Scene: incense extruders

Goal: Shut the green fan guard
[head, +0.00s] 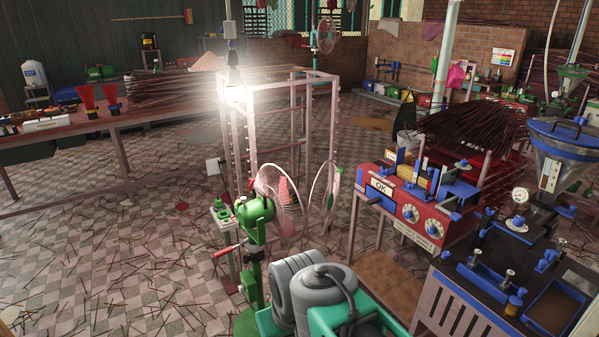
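A green pedestal fan (256,212) stands at the middle of the view, with a green motor housing and a round wire cage (280,203) facing right. A second thin ring, which looks like the fan's front guard (332,198), stands to the right of the cage. It is seen nearly edge-on, with green at its right side, and a clear gap shows between it and the cage, so the guard looks open. How it is hinged is too small to tell. My gripper is not in view.
A grey and teal machine (318,298) stands close at the bottom, just right of the fan's post. A tall metal rack (299,125) is behind the fan. A red machine (405,213) on a table is to the right. The floor (110,235) at left is open, littered with sticks.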

